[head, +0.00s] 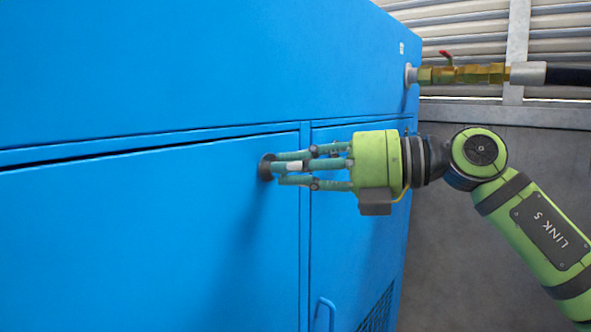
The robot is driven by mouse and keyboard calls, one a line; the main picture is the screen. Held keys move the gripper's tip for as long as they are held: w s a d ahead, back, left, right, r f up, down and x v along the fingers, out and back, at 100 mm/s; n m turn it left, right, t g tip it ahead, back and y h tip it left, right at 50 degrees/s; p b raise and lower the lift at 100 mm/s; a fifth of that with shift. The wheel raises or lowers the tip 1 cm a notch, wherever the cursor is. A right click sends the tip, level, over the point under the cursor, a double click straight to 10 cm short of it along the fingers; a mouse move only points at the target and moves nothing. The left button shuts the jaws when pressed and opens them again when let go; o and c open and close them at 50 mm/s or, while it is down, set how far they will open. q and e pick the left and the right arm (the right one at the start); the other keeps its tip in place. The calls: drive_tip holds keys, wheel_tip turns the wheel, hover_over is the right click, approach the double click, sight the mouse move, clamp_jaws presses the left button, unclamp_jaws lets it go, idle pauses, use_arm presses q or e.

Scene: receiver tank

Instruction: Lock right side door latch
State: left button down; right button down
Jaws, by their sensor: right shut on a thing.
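A large blue cabinet (160,75) fills the left and middle of the head view. Its wide door (150,240) has a small dark round latch (265,167) near its upper right corner. My right gripper (278,167) reaches in from the right, with its green fingers at this latch. The fingers are shut on the latch and hide part of it, so I cannot tell which way it is turned. A dark gap shows along the top edge of the wide door. My left gripper is not in view.
A narrower blue door (340,245) with a handle (324,312) and a vent (377,312) is to the right. A brass valve (465,74) with a red lever and black hose sticks out at upper right. A grey wall stands behind my right arm.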

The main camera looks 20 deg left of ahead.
drive_tip(key=shift+w+m+y, duration=0.1)
drive_tip(key=shift+m+y, duration=0.5)
drive_tip(key=shift+m, duration=0.9)
drive_tip(key=c, duration=1.2)
unclamp_jaws()
